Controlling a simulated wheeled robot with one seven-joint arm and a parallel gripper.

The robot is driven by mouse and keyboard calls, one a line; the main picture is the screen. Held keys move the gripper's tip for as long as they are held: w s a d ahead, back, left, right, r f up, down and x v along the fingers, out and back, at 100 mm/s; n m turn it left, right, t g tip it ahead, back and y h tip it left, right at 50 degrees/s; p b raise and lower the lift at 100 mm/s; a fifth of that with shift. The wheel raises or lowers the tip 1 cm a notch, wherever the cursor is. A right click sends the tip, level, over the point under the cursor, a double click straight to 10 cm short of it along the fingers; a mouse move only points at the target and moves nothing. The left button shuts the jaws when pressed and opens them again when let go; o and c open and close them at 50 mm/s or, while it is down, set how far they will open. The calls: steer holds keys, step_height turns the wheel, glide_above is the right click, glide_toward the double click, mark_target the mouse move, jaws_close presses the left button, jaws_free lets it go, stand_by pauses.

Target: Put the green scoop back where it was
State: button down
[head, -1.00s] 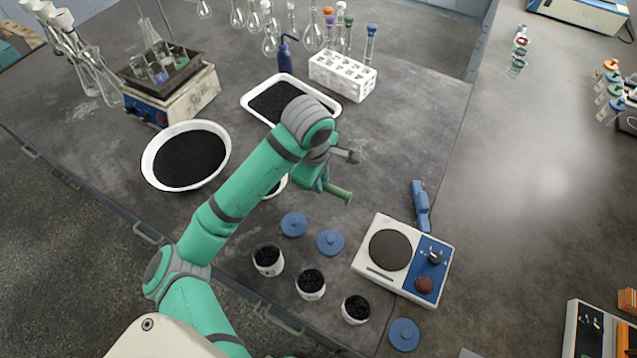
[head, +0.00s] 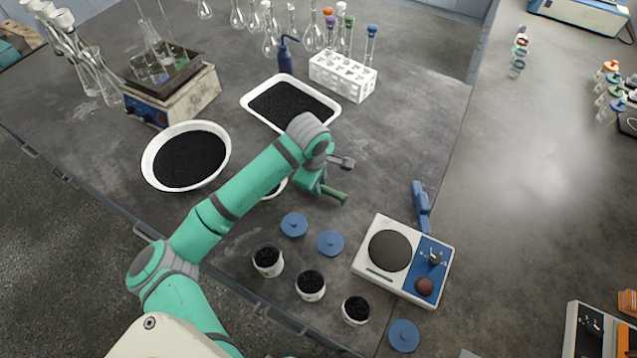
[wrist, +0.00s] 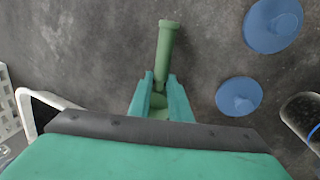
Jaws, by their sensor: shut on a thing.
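The green scoop (head: 337,195) is held in my gripper (head: 322,188) over the grey bench, its handle pointing right. In the wrist view the scoop's handle (wrist: 166,45) extends up past the two teal fingers of my gripper (wrist: 160,92), which are closed around it. The scoop's far end is hidden by the gripper. I cannot tell whether the scoop touches the bench. A small white-rimmed dish (head: 282,187) is mostly hidden behind my arm.
Blue lids (head: 294,224) and open jars of black grains (head: 311,283) are in front. A hotplate-like device (head: 420,250) is at right, with a blue tool (head: 421,205) behind it. A white tray (head: 248,100), large bowl (head: 150,165) and white rack (head: 343,75) stand behind and left.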

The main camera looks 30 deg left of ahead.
steer(key=shift+f, duration=0.15)
steer(key=c, duration=1.6)
jaws_free()
steer(key=shift+c, duration=0.2)
step_height(320, 180, up, 12)
steer(key=s, duration=0.2)
steer(key=shift+d, duration=0.15)
